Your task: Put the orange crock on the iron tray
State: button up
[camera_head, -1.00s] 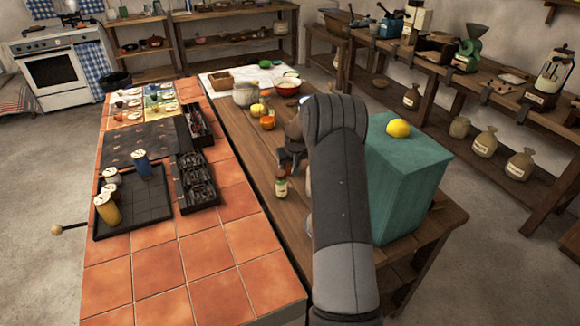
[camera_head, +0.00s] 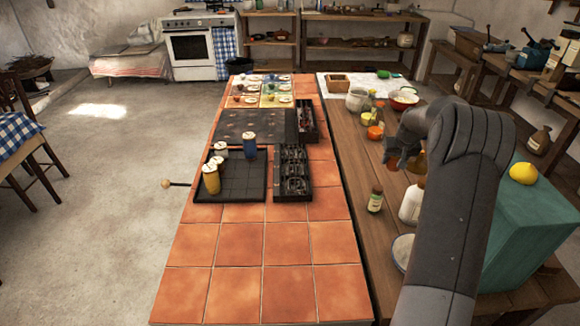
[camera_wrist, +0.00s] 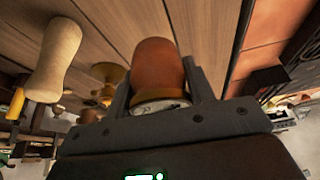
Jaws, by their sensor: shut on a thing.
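My gripper (camera_wrist: 160,95) is shut on the orange crock (camera_wrist: 158,65), a terracotta-coloured pot with a pale lid at the jaw end. In the head view, my gripper (camera_head: 394,152) and the partly hidden crock (camera_head: 392,163) are over the wooden table, right of the tiled counter. The iron tray (camera_head: 238,191) is a dark, square, grooved tray on the tiles to the left. Blue and yellow crocks with pale lids stand on its left and back parts. Its front right part is bare.
A black rack of iron pieces (camera_head: 293,172) stands between tray and table. A small labelled bottle (camera_head: 375,201) and white jar (camera_head: 411,205) stand near the gripper. A teal box with a lemon (camera_head: 523,173) is at right. The front tiles (camera_head: 235,245) are clear.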

jog(key=w+a+r+n+y, duration=0.15)
jog(key=a+n, duration=0.25)
jog(key=a, duration=1.6)
jog(key=n+y, duration=0.1)
jog(key=n, duration=0.2)
send_over(244, 187)
jog(key=s+d, duration=0.1)
jog(key=s, duration=0.1)
jog(key=shift+g, duration=0.3)
jog(key=f, duration=0.6)
jog(key=shift+w+d+f, duration=0.15)
jog(key=shift+w+d, duration=0.05)
jog(key=shift+w+a+f, duration=0.1)
jog(key=shift+a+f, duration=0.05)
jog(key=shift+a, duration=0.1)
jog(key=shift+f, duration=2.05)
jog(key=o, duration=1.1)
jog(key=shift+f, duration=0.15)
jog(key=shift+o, duration=0.2)
